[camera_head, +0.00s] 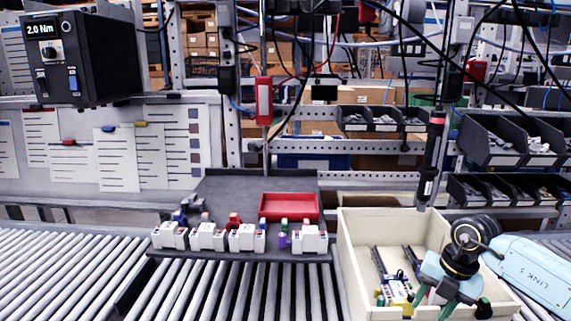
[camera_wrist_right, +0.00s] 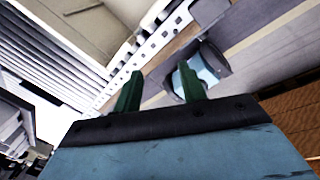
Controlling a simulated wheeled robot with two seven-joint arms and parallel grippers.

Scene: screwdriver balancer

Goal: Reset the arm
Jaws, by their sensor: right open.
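My right arm comes in from the right edge, with a light-blue link and a dark wrist joint. My right gripper (camera_head: 432,306) is over the front right of the beige bin (camera_head: 352,262). Its green fingers point downward, apart, with nothing seen between them. In the right wrist view, the gripper (camera_wrist_right: 160,85) has its two green fingers spread with an empty gap. My left gripper is not in view. A black screwdriver (camera_head: 434,155) hangs upright above the bin's back edge. A red-bodied tool (camera_head: 264,100) hangs over the dark work board.
The dark board (camera_head: 225,190) holds a red tray (camera_head: 289,207) and a row of white blocks (camera_head: 206,236) with coloured parts. Small parts lie in the bin below my gripper. A roller conveyor (camera_head: 70,265) spans the front. Dark part bins (camera_head: 490,140) stand behind right.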

